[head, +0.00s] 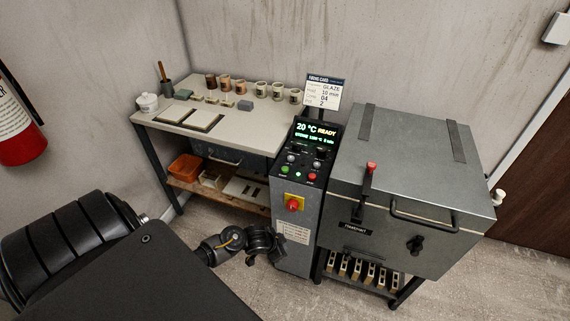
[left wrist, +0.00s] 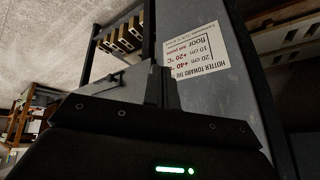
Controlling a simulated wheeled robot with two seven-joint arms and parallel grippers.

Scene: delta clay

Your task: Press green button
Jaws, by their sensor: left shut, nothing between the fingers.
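The green button (head: 285,169) is a small round button at the lower left of the sloped panel on the grey control cabinet (head: 292,240). A red button (head: 312,177) sits to its right. The display (head: 316,132) above reads 20 °C READY. My left gripper (head: 272,246) is low, just left of the cabinet and well below the panel, apart from the green button. In the left wrist view its fingers (left wrist: 158,83) are shut and empty, in front of the cabinet's label (left wrist: 192,58). The button is not in the left wrist view. My right gripper is not in view.
A red emergency stop (head: 293,204) on a yellow plate is on the cabinet front, above my left gripper. A grey kiln (head: 405,170) with its lid closed stands at the right. A workbench (head: 232,125) with several cups stands at the left. A card (head: 324,92) stands behind the panel.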

